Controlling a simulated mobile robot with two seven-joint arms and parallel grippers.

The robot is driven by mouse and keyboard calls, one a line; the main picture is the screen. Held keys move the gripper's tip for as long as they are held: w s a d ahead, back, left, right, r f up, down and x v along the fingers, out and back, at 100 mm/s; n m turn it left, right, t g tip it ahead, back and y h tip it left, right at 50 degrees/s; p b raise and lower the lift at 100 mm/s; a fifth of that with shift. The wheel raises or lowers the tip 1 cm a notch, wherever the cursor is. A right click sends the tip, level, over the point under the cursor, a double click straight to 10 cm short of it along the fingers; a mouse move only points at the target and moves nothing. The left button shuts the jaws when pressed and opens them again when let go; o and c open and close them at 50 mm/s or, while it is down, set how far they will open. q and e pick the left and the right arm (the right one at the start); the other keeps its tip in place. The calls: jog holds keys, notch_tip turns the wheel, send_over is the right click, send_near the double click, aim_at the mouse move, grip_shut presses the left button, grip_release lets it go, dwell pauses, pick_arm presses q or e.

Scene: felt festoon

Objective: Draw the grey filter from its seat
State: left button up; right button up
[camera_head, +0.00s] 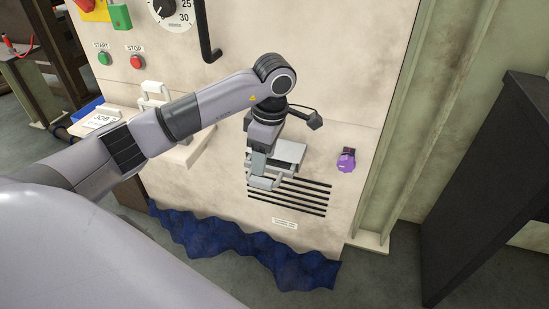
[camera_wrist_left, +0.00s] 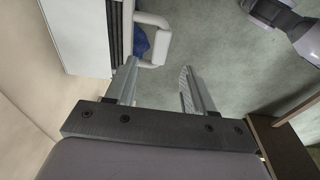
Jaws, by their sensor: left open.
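The grey filter (camera_head: 290,151) is a pale box that sticks out of the cream machine panel in the head view, above the dark vent slits. In the left wrist view its pale body (camera_wrist_left: 72,30) fills the upper left, with dark ribs along its front and a light loop handle (camera_wrist_left: 163,42). My left gripper (camera_head: 267,180) is in front of the filter. In the left wrist view the left gripper (camera_wrist_left: 160,78) has its two fingers apart with nothing held. The handle is near the left fingertip; I cannot tell whether they touch. The filter's seat is mostly hidden.
A purple knob (camera_head: 346,162) sits on the panel to the right. Vent slits (camera_head: 288,197) lie below, and a crumpled blue cloth (camera_head: 235,245) is on the floor. A white handle (camera_head: 155,92) projects at left. A dark cabinet (camera_head: 490,185) stands at right.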

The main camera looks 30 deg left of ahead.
aim_at(261, 180)
pick_arm(q)
jog(key=f, duration=0.6)
jog(key=shift+s+a+f+b, duration=0.15)
jog(key=shift+a+f+b, duration=0.15)
jog(key=shift+a+b, duration=0.1)
grip_shut()
